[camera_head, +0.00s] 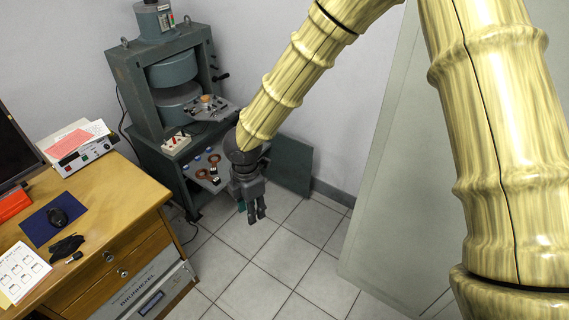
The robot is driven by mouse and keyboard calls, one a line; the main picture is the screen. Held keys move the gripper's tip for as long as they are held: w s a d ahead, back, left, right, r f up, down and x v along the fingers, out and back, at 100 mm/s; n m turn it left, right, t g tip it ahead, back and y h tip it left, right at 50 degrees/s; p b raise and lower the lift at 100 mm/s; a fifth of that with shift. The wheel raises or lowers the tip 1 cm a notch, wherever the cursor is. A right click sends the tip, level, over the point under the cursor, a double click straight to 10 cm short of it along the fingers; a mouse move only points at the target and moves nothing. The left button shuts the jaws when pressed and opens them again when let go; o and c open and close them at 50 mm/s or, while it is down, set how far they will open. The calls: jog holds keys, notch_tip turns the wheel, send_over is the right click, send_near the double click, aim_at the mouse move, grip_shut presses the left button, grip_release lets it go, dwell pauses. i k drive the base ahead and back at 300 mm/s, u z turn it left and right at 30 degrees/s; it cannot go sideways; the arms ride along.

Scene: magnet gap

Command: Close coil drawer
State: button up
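The coil drawer (205,182) is pulled out of the dark green cabinet under the magnet. Red-brown ring coils and small blue, black and white parts lie in it. My gripper (257,217) points down in front of the cabinet, at the right end of the drawer as seen here. Its fingers are apart with nothing visible between them. My gripper and wrist hide part of the drawer's right side, and I cannot tell whether they touch it.
The magnet (176,80) stands on the cabinet (160,165), with a small shelf of parts (212,108) in front. A green panel (290,165) stands right of my gripper. A wooden desk (110,215) is at the left. The tiled floor (285,250) is clear.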

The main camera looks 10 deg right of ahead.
aim_at(223, 166)
jog(key=z, duration=0.05)
jog(key=i, duration=1.65)
jog(key=u, duration=0.05)
